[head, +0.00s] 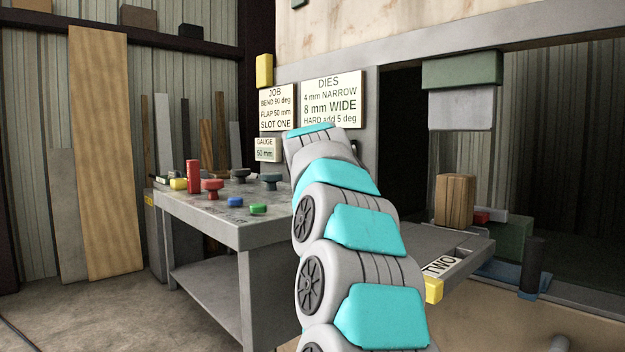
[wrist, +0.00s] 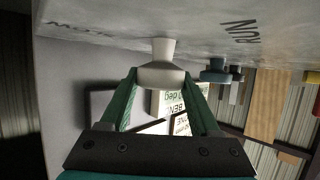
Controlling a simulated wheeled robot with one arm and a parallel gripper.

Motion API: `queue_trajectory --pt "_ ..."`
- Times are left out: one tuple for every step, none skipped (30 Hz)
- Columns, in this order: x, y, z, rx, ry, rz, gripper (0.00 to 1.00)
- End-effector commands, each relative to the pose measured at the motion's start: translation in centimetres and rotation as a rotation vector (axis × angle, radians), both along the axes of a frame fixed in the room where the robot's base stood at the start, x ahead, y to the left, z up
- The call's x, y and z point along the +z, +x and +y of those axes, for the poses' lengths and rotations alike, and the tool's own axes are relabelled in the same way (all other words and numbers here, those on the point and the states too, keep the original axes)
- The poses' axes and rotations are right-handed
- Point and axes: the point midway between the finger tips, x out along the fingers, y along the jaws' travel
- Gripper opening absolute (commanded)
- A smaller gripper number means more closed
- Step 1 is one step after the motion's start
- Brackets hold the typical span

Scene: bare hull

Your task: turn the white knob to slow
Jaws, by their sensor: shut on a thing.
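The panel carries dark lettering seen upside down: a word that looks like SLOW (wrist: 80,27) lies left of the knob, and RUN (wrist: 239,32) lies right. I cannot tell which way the knob points. In the head view my arm hides the gripper, and the knob does not show.
A blue knob (wrist: 215,71) sits right of the white one in the wrist view. In the head view a grey bench (head: 235,232) with a red post (head: 193,177) and several dark knobs stands left of my arm.

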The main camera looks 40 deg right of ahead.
Motion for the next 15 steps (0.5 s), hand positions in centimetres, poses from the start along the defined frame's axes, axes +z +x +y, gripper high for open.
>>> queue_trajectory --pt "0.04 0.05 0.07 0.002 -0.001 -0.001 0.07" --pt "0.03 0.05 0.05 0.001 -0.001 0.000 0.07" --pt "0.03 0.05 0.06 0.001 -0.001 0.000 0.07" --pt "0.03 0.05 0.06 0.001 -0.001 0.000 0.07" --pt "0.03 0.05 0.06 0.001 -0.001 0.000 0.07" --pt "0.03 0.05 0.06 0.001 -0.001 0.000 0.07" --pt "0.04 0.05 0.05 0.001 -0.001 0.000 0.07" --pt "0.03 0.05 0.06 0.001 -0.001 0.000 0.07" --pt "0.04 0.05 0.05 0.000 -0.001 0.000 0.66" --pt "0.03 0.05 0.05 0.000 -0.001 0.000 0.69" --pt "0.03 0.05 0.05 0.000 -0.001 0.000 0.73" --pt "0.02 0.04 0.04 0.000 -0.001 0.000 0.77" --pt "0.03 0.04 0.03 0.000 -0.001 0.000 0.81" --pt "0.03 0.03 0.02 0.000 -0.001 0.000 0.84" --pt "0.02 0.03 0.03 0.000 -0.001 0.000 0.89"
